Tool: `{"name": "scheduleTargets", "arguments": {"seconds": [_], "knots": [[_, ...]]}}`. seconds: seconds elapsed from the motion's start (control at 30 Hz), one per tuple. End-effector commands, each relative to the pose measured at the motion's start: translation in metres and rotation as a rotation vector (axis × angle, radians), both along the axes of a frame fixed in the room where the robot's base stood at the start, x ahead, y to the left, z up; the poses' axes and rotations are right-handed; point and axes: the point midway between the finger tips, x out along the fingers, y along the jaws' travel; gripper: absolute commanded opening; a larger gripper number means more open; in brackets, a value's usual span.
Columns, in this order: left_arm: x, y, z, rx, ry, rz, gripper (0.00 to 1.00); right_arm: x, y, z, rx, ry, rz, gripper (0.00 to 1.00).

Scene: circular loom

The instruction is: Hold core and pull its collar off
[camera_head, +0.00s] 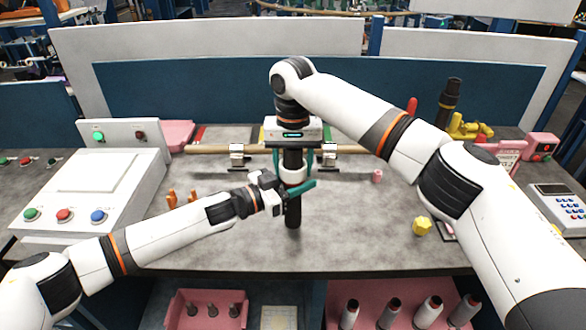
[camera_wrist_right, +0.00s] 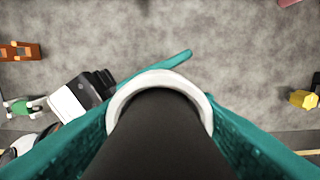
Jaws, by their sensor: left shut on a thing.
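The core is a black cylinder (camera_head: 293,213) standing roughly upright above the middle of the table. It fills the lower middle of the right wrist view (camera_wrist_right: 160,140). The collar, a white ring (camera_head: 293,171), sits around the core; it also shows in the right wrist view (camera_wrist_right: 158,80). My left gripper (camera_head: 297,190) is shut on the core just below the collar, one teal finger crossing in front. My right gripper (camera_head: 296,160) points down from above, with a teal finger at each side of the collar. I cannot tell whether these fingers press on it.
A wooden bar (camera_head: 215,149) on clamps runs behind the core. A white button box (camera_head: 90,190) stands left, a yellow knob (camera_head: 422,224) and keypad (camera_head: 558,208) right. Orange pegs (camera_head: 172,199) stand near my left arm. Pink trays lie below the front edge.

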Motion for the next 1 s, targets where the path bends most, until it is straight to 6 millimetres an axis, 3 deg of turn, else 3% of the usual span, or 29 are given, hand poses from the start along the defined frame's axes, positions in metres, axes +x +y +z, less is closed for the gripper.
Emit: {"name": "scheduleTargets", "arguments": {"seconds": [0.03, 0.17, 0.83, 1.0], "knots": [[0.0, 0.0, 0.0, 0.0, 0.0, 0.0, 0.12, 0.0, 0.0, 0.0, 0.0, 0.0, 0.0, 0.45], [0.0, 0.0, 0.0, 0.0, 0.0, 0.0, 0.12, 0.0, 0.0, 0.0, 0.0, 0.0, 0.0, 0.24], [0.0, 0.0, 0.0, 0.0, 0.0, 0.0, 0.12, 0.0, 0.0, 0.014, 0.0, -0.001, 0.0, 0.24], [0.0, 0.0, 0.0, 0.001, 0.001, 0.0, 0.12, 0.0, 0.001, 0.028, 0.001, -0.002, 0.0, 0.24]]}}
